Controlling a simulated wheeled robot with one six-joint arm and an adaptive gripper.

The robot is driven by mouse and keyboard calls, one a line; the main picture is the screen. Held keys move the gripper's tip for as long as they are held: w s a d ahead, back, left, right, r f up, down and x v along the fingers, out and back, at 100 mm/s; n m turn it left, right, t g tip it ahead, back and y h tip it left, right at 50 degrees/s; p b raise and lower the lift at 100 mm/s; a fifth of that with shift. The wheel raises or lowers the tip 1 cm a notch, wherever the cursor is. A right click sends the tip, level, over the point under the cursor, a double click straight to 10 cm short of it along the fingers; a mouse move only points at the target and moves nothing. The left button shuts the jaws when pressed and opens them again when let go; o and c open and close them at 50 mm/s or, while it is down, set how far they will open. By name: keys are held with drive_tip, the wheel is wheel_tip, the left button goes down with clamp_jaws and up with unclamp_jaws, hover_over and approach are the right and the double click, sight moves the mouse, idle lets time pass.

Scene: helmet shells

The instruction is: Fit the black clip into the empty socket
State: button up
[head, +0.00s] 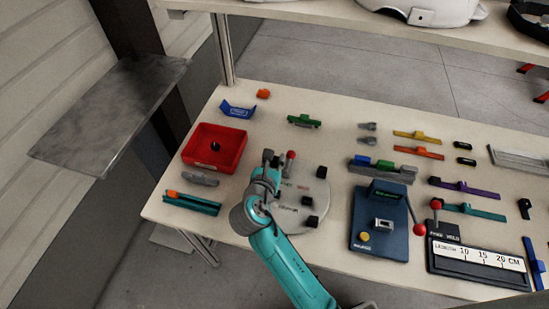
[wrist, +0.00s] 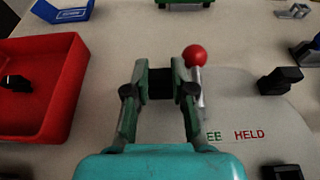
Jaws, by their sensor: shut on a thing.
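My gripper (head: 271,160) is over the left part of a round grey plate (head: 292,228). In the wrist view my gripper (wrist: 159,90) is shut on a small black clip (wrist: 160,84), held between its fingertips. Other black clips sit on the plate, at its right (head: 322,172), at its middle right (head: 313,201) and lower down (head: 306,222). A lever with a red ball (wrist: 195,55) stands just right of the held clip. I cannot make out an empty socket; part of the plate is hidden by my gripper and arm.
A red tray (head: 235,133) with a black piece (head: 215,147) inside stands left of the plate. A blue device (head: 380,246) with a red-ball lever stands to the right. A green block (head: 304,121) lies behind. Some bare tabletop lies between tray and plate.

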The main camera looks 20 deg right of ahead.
drive_tip(key=o, duration=0.8)
drive_tip(key=shift+f, duration=0.1)
wheel_tip(320, 180, up, 10)
drive_tip(key=shift+r, duration=0.1)
idle(0.5)
